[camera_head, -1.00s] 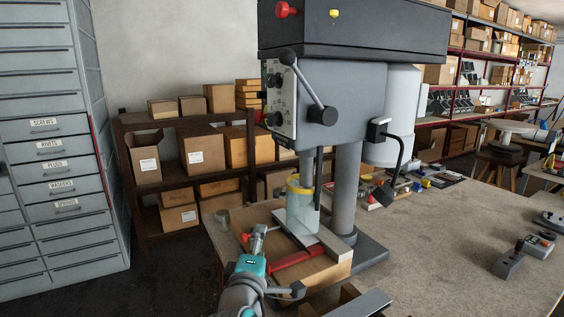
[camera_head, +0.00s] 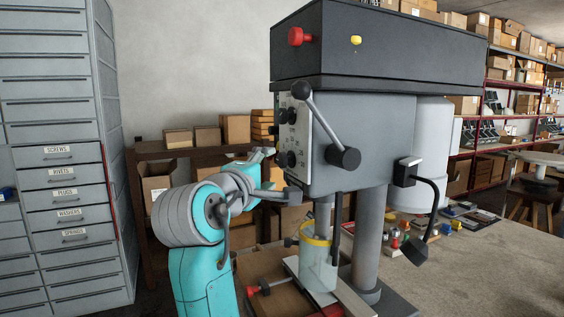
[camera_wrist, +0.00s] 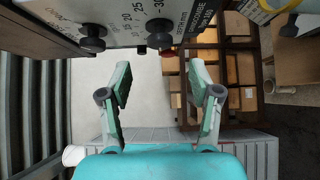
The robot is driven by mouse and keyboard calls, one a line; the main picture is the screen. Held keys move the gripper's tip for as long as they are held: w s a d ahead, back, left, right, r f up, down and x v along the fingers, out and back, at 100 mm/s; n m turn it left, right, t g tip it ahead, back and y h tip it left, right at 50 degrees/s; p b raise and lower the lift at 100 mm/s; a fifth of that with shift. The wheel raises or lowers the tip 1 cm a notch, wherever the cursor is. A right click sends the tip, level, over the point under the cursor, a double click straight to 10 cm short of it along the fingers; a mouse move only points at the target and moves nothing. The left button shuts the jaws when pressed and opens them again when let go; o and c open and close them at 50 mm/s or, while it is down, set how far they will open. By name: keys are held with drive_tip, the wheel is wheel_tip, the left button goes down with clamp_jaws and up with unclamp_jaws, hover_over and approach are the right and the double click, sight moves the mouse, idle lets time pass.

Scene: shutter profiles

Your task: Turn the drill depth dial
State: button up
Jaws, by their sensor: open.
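The drill press (camera_head: 365,135) stands on the bench with a control panel (camera_head: 304,125) on its left face. Black knobs sit on the panel, an upper one (camera_head: 284,116) and a lower one (camera_head: 287,160). The wrist view shows the panel upside down along the top, with a left knob (camera_wrist: 92,38) and a right knob (camera_wrist: 159,33) near printed numbers.
A black-knobbed feed lever (camera_head: 325,122) sticks out from the press front. A clear guard (camera_head: 318,262) surrounds the spindle below. A grey drawer cabinet (camera_head: 65,160) stands at left. Shelves with boxes (camera_head: 160,180) stand behind my arm.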

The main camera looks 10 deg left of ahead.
sight(281, 162)
drive_tip(key=w, duration=0.2)
drive_tip(key=w+d, duration=0.1)
drive_tip(key=w, duration=0.5)
drive_tip(key=shift+d, duration=0.25)
drive_tip(key=c, duration=1.1)
